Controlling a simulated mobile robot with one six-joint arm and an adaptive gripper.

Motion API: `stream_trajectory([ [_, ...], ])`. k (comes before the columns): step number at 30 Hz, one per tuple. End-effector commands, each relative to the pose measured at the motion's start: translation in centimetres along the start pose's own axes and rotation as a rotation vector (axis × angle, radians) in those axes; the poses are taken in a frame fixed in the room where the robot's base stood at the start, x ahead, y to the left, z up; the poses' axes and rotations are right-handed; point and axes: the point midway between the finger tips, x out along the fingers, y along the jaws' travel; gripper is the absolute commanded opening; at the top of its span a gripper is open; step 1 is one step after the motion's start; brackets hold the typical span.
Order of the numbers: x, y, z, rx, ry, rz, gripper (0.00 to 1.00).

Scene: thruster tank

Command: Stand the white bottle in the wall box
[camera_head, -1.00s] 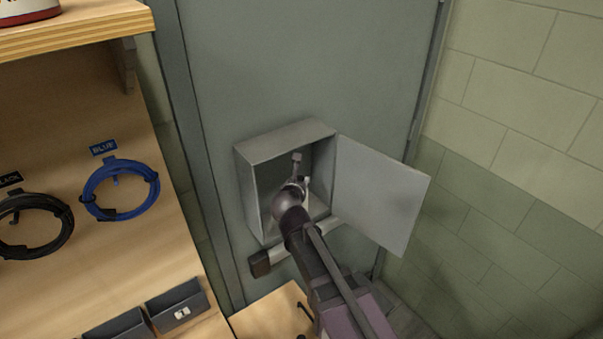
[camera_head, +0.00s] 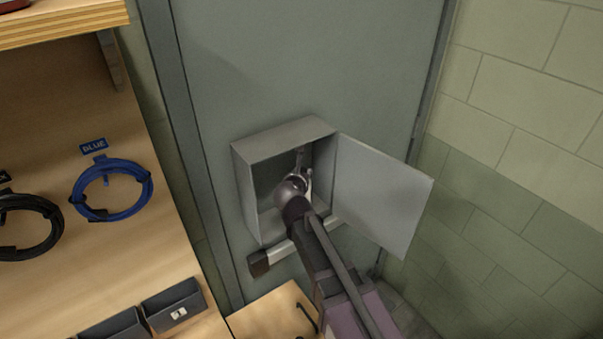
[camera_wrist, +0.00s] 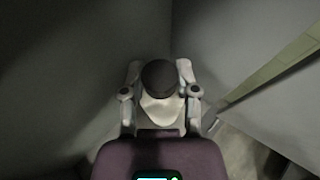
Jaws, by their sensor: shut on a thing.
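The wall box (camera_head: 240,189) is a grey metal box on a grey door-like panel, with its door (camera_head: 383,194) swung open to the right. My gripper (camera_head: 302,172) is inside the box opening. In the wrist view my gripper (camera_wrist: 160,88) is shut on the white bottle (camera_wrist: 160,110), one finger on each side of it. The bottle has a dark round cap (camera_wrist: 160,77) facing the camera. In the head view the bottle is mostly hidden by my wrist. Whether its base touches the box floor cannot be seen.
A blue cable coil (camera_head: 112,190) and a black coil (camera_head: 28,227) hang on a wooden board at left. A bar handle (camera_head: 262,262) lies just below the box. Small dark bins (camera_head: 174,303) sit at lower left. A block wall (camera_head: 510,150) is at right.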

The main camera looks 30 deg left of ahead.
Motion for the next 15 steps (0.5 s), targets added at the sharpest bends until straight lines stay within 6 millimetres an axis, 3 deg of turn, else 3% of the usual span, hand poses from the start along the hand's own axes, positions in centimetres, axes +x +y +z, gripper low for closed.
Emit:
stream_trajectory([
  [3,0.1,0.09,-0.32,-0.001,0.0,0.001,0.0],
  [4,0.06,0.09,-0.26,0.0,0.0,0.001,0.46],
  [7,0.04,0.12,-0.21,0.0,0.0,0.001,0.74],
  [15,0.02,0.15,-0.22,-0.001,0.0,0.002,0.74],
])
